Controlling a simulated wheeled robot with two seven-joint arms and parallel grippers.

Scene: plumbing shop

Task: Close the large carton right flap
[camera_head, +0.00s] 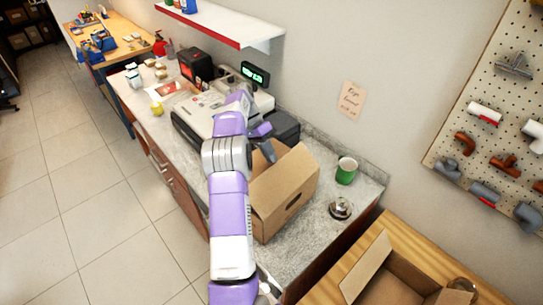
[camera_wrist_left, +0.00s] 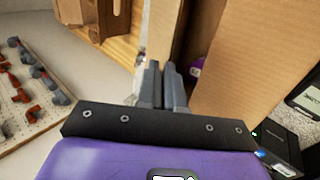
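The large brown carton (camera_head: 268,222) stands on the speckled counter, with a hand hole in the side facing me. A cardboard panel (camera_head: 297,172) rises at its top; I cannot tell clearly where flap and wall meet. My left gripper (camera_head: 269,152) is at the carton's top, its grey fingers pointing down beside the panel. In the left wrist view the fingers (camera_wrist_left: 162,85) are close together with nothing visible between them. Cardboard panels stand on both sides of them, a broad one (camera_wrist_left: 235,65) on the right. Contact is unclear. My arm hides the carton's left part. My right gripper is not seen.
A green mug (camera_head: 346,171) and a service bell (camera_head: 340,208) stand right of the carton. A cash register (camera_head: 258,97) is behind it. A smaller open carton (camera_head: 388,290) sits on the wooden table at lower right. A pegboard with pipe fittings (camera_head: 490,150) hangs on the wall.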

